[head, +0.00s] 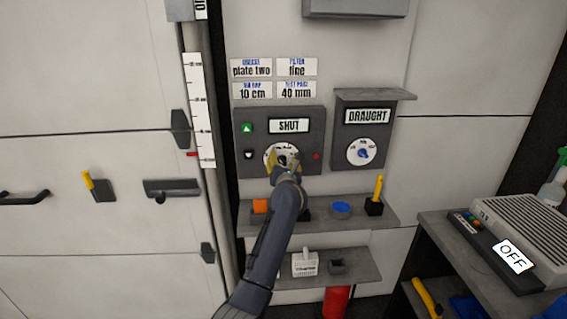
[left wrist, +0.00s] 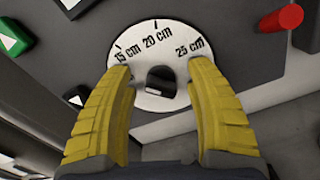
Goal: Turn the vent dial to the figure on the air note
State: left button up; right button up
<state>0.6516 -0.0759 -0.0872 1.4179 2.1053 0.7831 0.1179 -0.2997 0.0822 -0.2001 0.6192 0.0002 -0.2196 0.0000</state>
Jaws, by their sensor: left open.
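The vent dial (head: 283,147) is a white disc on a dark panel below a sign reading SHUT. In the left wrist view the dial (left wrist: 155,50) shows 15 cm, 20 cm and 25 cm, with a black knob (left wrist: 161,83) at its middle. Other marks are hidden. My left gripper (head: 283,160) is in front of the dial; its yellow fingers (left wrist: 157,72) are open on either side of the knob, with gaps showing. The air note (head: 252,91) on the wall above reads 10 cm. My right gripper is not in view.
A DRAUGHT box (head: 366,138) with its own dial sits to the right. A green button (head: 247,128) and a red button (head: 316,156) flank the vent dial.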

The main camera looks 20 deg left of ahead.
pick_arm(q)
jog(key=v, duration=1.2)
jog(key=s+d+m, duration=0.2)
jog(key=s+m, duration=0.2)
jog(key=m, duration=0.1)
jog(key=x, duration=1.6)
jog(key=shift+w+a+f, duration=0.1)
jog(key=shift+w+a, duration=0.2)
grip_shut()
dwell(0.3)
